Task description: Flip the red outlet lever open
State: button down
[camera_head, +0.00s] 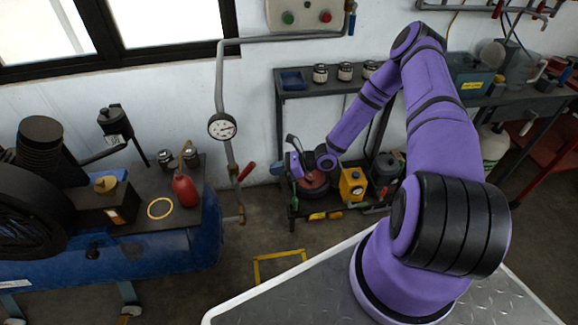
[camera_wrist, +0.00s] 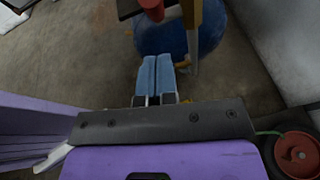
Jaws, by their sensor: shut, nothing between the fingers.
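The red outlet lever (camera_head: 246,171) sits on the grey vertical pipe (camera_head: 219,85) by the wall, below the round gauge (camera_head: 222,126). It slants up and to the right, away from the pipe. My gripper (camera_head: 275,169) is to the right of the lever, apart from it, pointing left. In the wrist view its blue fingers (camera_wrist: 157,60) are together with nothing between them. A red shape (camera_wrist: 152,9) is at the top of that view beside a tan pipe (camera_wrist: 193,42); I cannot tell if it is the lever or the red oil can.
A blue tank (camera_head: 165,248) with a dark top stands left of the pipe, carrying a red oil can (camera_head: 184,190) and a yellow ring (camera_head: 160,208). A low shelf with a yellow box (camera_head: 352,184) is behind my gripper. A yellow frame (camera_head: 279,255) is on the floor.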

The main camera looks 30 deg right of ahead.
aim_at(243, 176)
jog(key=shift+w+a+r, duration=0.25)
jog(key=shift+w+a, duration=0.1)
jog(key=shift+a, duration=0.25)
jog(key=shift+w+a+r, duration=0.3)
jog(key=shift+w+a, duration=0.05)
jog(key=shift+a, duration=0.3)
jog(key=shift+w+a+r, duration=0.25)
jog(key=shift+w+a, duration=0.1)
jog(key=shift+a, duration=0.25)
jog(key=shift+w+a, duration=0.1)
